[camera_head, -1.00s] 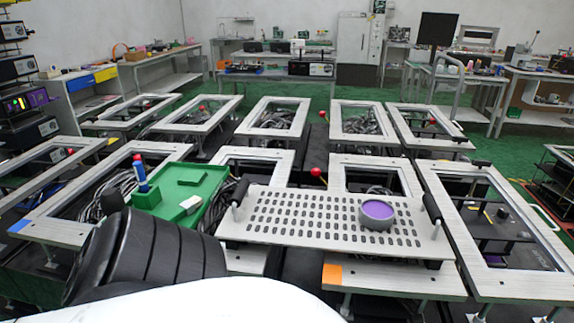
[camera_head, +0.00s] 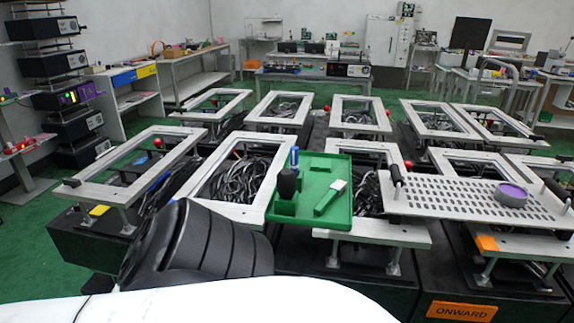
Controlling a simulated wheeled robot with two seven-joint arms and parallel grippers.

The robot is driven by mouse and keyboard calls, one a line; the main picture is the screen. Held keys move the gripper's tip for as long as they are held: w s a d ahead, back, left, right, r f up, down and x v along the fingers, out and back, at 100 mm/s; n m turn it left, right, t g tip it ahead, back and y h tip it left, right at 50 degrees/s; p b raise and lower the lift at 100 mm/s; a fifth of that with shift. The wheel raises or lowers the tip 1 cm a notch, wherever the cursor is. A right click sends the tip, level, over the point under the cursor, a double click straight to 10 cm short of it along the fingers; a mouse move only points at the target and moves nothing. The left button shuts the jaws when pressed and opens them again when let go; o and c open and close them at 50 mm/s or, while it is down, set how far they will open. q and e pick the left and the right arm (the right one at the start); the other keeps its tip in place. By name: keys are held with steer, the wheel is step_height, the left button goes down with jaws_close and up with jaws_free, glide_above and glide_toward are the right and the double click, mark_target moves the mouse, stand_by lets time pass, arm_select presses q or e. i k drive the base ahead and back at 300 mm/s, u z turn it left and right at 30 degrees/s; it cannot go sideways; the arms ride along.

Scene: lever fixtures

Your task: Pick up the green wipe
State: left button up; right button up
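A green tray (camera_head: 343,213) stands on the frames near the middle of the camera_head view. A flat green piece at its back, which looks like the green wipe (camera_head: 319,168), blends with the tray, so its outline is hard to make out. A blue-topped upright item (camera_head: 294,158) and a black rounded item (camera_head: 287,184) stand at the tray's left side. A green-and-white scraper-like tool (camera_head: 330,198) lies at its right. A black segmented link of my arm is at the lower left, apart from the tray. Neither gripper shows.
A perforated metal plate (camera_head: 450,197) with black handles and a purple-topped round dish (camera_head: 511,195) is right of the tray. Metal frames (camera_head: 130,172) with cables and red-knobbed levers (camera_head: 158,143) surround it. Green floor (camera_head: 30,240) is open at the left.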

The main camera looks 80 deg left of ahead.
mark_target(317, 164)
steer(key=k, duration=0.2)
steer(key=u, duration=1.3)
